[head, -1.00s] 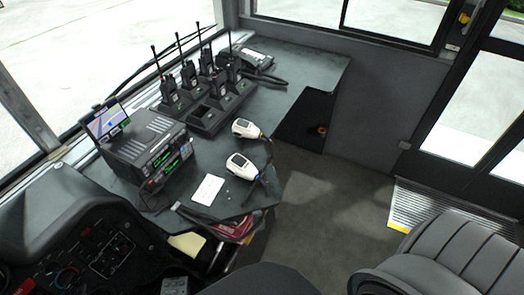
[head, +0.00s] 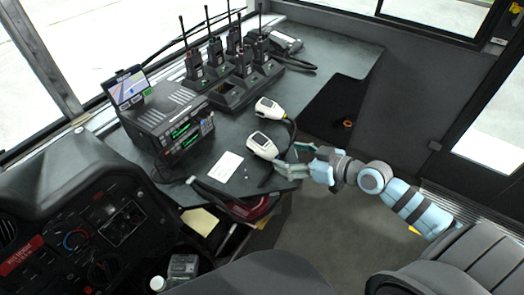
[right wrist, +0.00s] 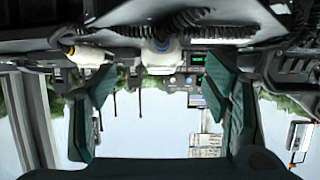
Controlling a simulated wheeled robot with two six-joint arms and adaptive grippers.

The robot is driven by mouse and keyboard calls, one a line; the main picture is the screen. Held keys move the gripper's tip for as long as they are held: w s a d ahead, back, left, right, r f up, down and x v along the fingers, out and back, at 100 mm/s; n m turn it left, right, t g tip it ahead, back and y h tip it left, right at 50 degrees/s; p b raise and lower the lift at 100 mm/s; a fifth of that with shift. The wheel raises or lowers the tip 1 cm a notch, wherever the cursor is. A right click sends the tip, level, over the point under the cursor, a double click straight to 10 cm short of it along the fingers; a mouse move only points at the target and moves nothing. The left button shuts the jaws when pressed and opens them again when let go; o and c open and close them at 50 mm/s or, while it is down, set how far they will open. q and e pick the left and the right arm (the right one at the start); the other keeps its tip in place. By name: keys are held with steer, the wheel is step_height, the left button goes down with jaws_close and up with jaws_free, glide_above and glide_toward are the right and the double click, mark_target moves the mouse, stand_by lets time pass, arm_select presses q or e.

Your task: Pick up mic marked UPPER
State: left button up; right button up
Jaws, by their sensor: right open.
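Two white hand mics lie on the dark desk: one farther back (head: 268,108) and one nearer (head: 262,146). No marking on either is readable, so I cannot tell which says UPPER. My right gripper (head: 290,158) reaches in from the right, open and empty, its fingertips just right of the nearer mic. In the right wrist view, which looks upside down, the open fingers (right wrist: 160,100) stand left and right. One white mic (right wrist: 161,54) shows between them, and the other (right wrist: 88,52) is by the left finger. My left gripper is not in view.
A radio unit (head: 172,125) with green displays stands left of the mics. Handheld radios stand in a charger (head: 236,92) behind. A white card (head: 225,166) lies near the desk's front edge. A coiled cord (right wrist: 220,25) shows in the right wrist view.

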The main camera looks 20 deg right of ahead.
mark_target(273, 151)
steer(key=x, duration=0.7)
steer(key=shift+w+a+r+b, duration=0.1)
steer(key=shift+w+a+b, duration=0.1)
steer(key=shift+w+b, duration=0.15)
steer(key=shift+s, duration=0.15)
steer(key=c, duration=1)
